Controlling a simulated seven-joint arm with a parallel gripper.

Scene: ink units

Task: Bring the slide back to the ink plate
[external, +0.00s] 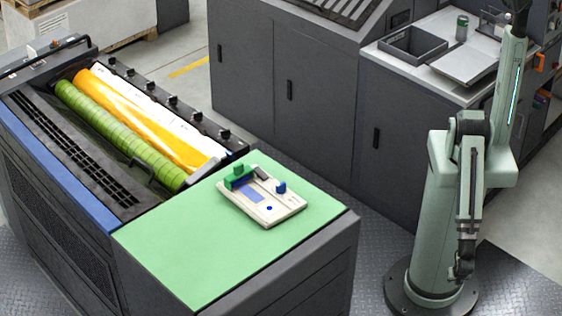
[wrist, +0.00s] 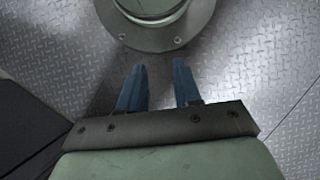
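A cream-coloured unit (external: 270,213) lies on the green table top. A green block (external: 238,177) sits at its far left end, probably the slide, though I cannot tell for sure. A flat blue-violet rectangle (external: 251,191) on the unit, possibly the ink plate, lies beside the green block. A blue knob (external: 281,188) stands near the right edge, and a small blue dot (external: 269,208) is near the front. My gripper (external: 463,272) hangs low beside my base, far right of the unit. In the wrist view its two blue fingers (wrist: 157,82) are apart with nothing between them.
The green table top (external: 190,240) is clear around the unit. A printing machine with green and yellow rollers (external: 125,135) adjoins it at left. Grey cabinets (external: 285,85) stand behind, one carrying an open tray (external: 412,45). Metal floor separates my base from the table.

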